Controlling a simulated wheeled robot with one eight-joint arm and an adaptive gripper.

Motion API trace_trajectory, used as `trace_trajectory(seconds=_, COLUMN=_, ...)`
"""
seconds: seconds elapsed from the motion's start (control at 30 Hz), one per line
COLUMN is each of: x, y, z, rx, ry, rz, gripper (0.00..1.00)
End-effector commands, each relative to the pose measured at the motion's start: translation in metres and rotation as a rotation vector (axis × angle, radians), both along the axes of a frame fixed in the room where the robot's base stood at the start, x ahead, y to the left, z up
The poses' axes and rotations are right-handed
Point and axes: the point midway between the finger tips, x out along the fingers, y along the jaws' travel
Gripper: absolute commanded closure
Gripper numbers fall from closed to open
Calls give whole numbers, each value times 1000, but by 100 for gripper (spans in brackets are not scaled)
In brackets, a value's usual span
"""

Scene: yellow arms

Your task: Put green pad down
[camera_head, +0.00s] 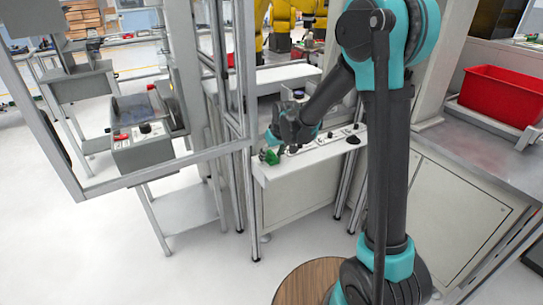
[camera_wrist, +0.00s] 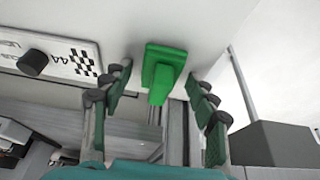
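The green pad (camera_wrist: 165,72) is a bright green block with a flat base and a raised middle. It lies at the edge of a white ledge (camera_wrist: 195,25) in the wrist view. In the head view the green pad (camera_head: 269,156) sits at the left end of the white ledge (camera_head: 262,172). My gripper (camera_wrist: 163,80) is open, with one finger on each side of the pad and a visible gap to it on both sides. In the head view my gripper (camera_head: 278,149) is right at the pad, and its fingers are hard to make out.
A panel with a black knob (camera_wrist: 32,62) and a checkered mark is left of the pad in the wrist view. Metal frame posts (camera_head: 243,100) stand close left of the ledge. A red bin (camera_head: 505,95) is on the right-hand counter. Floor is clear at lower left.

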Motion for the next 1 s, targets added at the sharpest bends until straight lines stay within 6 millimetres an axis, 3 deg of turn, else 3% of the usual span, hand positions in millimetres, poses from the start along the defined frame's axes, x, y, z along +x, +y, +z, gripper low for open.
trace_trajectory(seconds=0.37, x=-2, y=-1, z=10, rx=0, ry=0, rz=0, gripper=42)
trace_trajectory(seconds=1.0, x=-34, y=-23, z=102, rx=0, ry=0, rz=-1, gripper=42)
